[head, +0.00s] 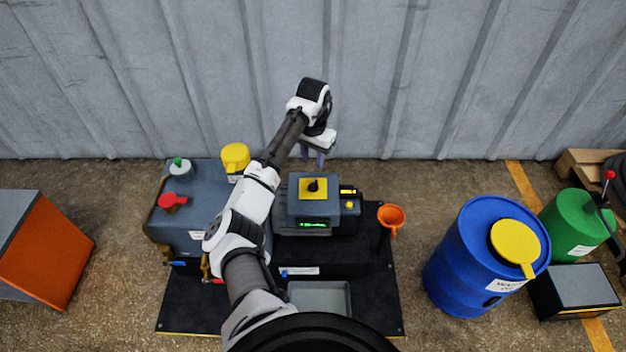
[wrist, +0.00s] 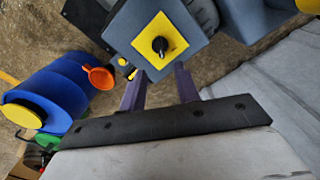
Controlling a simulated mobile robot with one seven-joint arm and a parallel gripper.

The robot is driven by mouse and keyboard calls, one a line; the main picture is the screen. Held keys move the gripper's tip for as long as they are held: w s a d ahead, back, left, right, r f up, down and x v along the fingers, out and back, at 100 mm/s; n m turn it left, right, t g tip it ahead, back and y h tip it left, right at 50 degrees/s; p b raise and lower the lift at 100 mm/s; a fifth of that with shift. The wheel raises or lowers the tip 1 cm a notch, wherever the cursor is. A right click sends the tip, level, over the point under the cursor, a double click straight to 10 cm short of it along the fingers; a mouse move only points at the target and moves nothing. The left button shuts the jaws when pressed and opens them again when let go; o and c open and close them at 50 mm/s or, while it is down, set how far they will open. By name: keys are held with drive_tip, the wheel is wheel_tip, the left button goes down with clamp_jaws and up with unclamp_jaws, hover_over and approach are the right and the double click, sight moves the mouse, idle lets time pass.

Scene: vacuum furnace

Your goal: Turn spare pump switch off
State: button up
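A black rotary knob (head: 313,185) sits on a yellow square plate (head: 305,194) on top of a grey-blue box in the head view. In the wrist view the knob (wrist: 160,45) and its plate (wrist: 175,35) lie just beyond the fingertips. No label naming it as the spare pump switch can be read. My gripper (head: 316,160) is above and behind the box, with fingers pointing down. In the wrist view its two purple fingers (wrist: 158,77) are apart with nothing between them. They do not appear to touch the knob.
The box front has a lit green display (head: 313,225). An orange funnel (head: 391,215) stands to its right. Left is a larger grey unit (head: 185,225) with red, green and yellow caps. A blue drum (head: 470,265) stands right. The corrugated wall (head: 420,80) is behind.

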sight(313, 183)
wheel_tip(313, 183, down, 10)
drive_tip(key=shift+r+b, duration=0.1)
drive_tip(key=shift+b, duration=0.2)
clamp_jaws()
